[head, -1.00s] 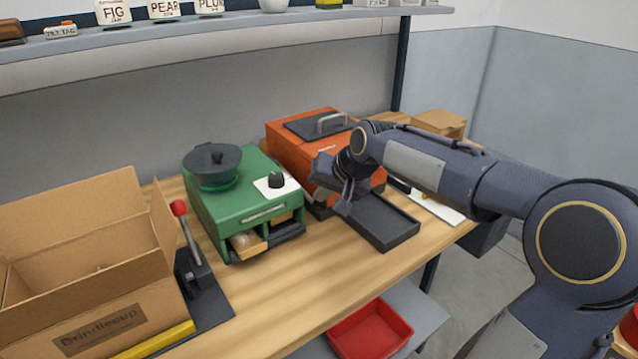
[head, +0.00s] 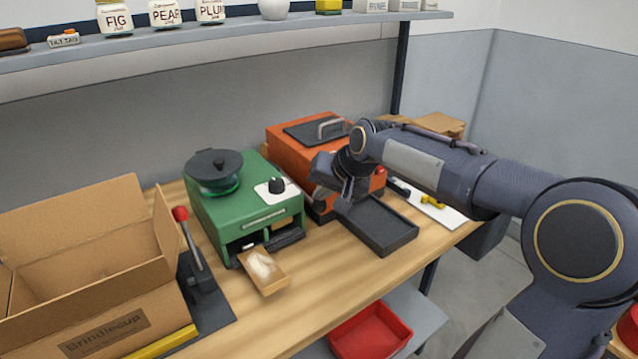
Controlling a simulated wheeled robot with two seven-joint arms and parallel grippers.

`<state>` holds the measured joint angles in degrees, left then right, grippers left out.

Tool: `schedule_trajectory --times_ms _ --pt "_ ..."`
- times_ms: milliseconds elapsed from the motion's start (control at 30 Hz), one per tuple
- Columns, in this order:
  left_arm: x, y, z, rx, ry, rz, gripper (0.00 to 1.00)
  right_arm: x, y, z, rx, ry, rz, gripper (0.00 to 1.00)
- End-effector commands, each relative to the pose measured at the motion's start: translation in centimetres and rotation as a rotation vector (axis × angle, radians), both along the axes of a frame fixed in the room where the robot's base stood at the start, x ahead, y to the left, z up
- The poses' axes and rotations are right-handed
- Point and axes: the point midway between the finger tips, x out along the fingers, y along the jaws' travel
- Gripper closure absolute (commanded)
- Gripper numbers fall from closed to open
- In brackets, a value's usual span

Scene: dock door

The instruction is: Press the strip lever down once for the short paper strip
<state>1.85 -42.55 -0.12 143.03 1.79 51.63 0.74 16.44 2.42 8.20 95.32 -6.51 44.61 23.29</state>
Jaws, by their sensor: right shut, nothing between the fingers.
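A lever (head: 193,243) with a red knob (head: 180,213) stands tilted on a dark base plate between the cardboard box and the green machine. No label shows which lever is the strip lever, and I see no loose paper strip for certain. My right gripper (head: 344,203) is shut and empty in front of the orange machine (head: 287,152), above or at the near edge of its black tray (head: 378,224). It is well to the right of the red-knobbed lever. A small red knob (head: 380,171) shows beside my right gripper. My left gripper is out of view.
An open cardboard box (head: 55,335) fills the left. A white sheet (head: 450,216) lies at right. The front middle of the table (head: 310,290) is clear.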

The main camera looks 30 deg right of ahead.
Motion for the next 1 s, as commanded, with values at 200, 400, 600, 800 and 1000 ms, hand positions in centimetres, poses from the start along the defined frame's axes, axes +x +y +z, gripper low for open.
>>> schedule_trajectory --times_ms 200,400,600,800,1000 --pt "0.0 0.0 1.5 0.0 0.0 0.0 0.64 0.3 0.0 1.6 0.0 -0.001 0.0 1.0" --pt "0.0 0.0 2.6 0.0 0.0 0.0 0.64 0.4 0.1 2.8 0.0 -0.002 0.001 1.0" --pt "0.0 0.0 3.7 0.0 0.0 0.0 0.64 0.6 0.1 4.0 0.0 -0.001 0.001 1.0" --pt "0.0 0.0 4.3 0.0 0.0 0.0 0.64 0.7 0.1 4.6 -0.001 0.0 0.001 1.0" --pt "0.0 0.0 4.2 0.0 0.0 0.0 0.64 0.7 0.1 4.5 -0.001 -0.001 0.0 1.0"
